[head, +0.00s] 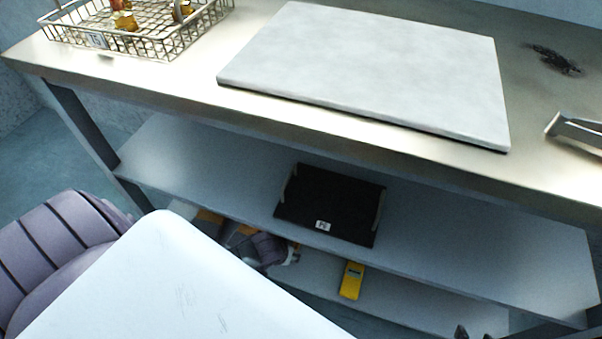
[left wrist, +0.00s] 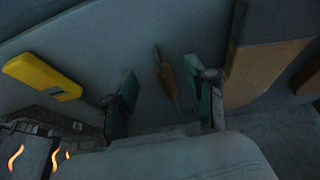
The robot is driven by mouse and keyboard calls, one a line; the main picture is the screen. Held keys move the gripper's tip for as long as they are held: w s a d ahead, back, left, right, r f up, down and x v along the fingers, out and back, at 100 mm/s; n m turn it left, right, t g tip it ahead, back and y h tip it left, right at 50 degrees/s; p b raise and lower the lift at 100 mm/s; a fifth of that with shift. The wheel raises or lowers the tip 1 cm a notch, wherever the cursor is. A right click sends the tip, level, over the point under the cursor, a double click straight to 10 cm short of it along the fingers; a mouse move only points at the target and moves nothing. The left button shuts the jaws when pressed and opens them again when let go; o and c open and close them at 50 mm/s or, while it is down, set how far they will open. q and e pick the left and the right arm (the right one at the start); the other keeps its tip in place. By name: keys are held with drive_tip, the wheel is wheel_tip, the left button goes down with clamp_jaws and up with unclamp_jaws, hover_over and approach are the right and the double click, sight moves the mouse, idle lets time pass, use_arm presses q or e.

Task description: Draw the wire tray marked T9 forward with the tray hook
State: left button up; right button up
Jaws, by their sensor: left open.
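A wire tray (head: 140,36) stands on the steel table at the upper left in the head view. It holds several brown-amber items, and its small front tag (head: 96,40) is too small to read. I cannot pick out the tray hook for certain. A bent metal piece (head: 578,131) lies at the table's right edge, cut off by the frame. In the left wrist view, my left gripper (left wrist: 163,72) is open, its two fingers apart. A thin orange-and-grey item (left wrist: 165,77) shows beyond and between them, not gripped. Small dark tips at the head view's bottom right may be my right gripper (head: 473,333).
A pale slab (head: 375,75) covers the table's middle; a dark smudge (head: 556,60) lies right of it. Below, a shelf bears a black tray (head: 328,200) with a white label. A yellow device (head: 351,281) lies lower, also in the left wrist view (left wrist: 42,76).

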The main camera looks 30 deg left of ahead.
use_arm(q)
drive_tip(key=shift+w, duration=0.35)
drive_tip(key=b+x, duration=0.1)
drive_tip(key=x, duration=0.1)
drive_tip(key=shift+w+f+b, duration=0.2)
drive_tip(key=shift+w+b, duration=0.1)
drive_tip(key=shift+b, duration=0.05)
drive_tip(key=shift+b+x, duration=0.65)
drive_tip(key=shift+x, duration=0.55)
use_arm(e)
drive_tip(key=w+a+r+t, duration=0.1)
drive_tip(key=w+r+t, duration=0.1)
drive_tip(key=r, duration=0.1)
drive_tip(key=w+a+r+t+y, duration=0.1)
drive_tip(key=w+r+t, duration=0.2)
drive_tip(key=w+a+r+t+y, duration=0.1)
drive_tip(key=w+r+t, duration=0.1)
drive_tip(key=w+r, duration=0.1)
drive_tip(key=shift+w+a+r+t, duration=0.1)
drive_tip(key=shift+a+r+t, duration=0.1)
drive_tip(key=shift+a+t, duration=0.1)
use_arm(q)
drive_tip(key=shift+w+a+f, duration=0.1)
clamp_jaws()
use_arm(e)
drive_tip(key=shift+w+a+r+t+y, duration=0.15)
drive_tip(key=shift+r+t+y, duration=0.2)
drive_tip(key=shift+r, duration=0.2)
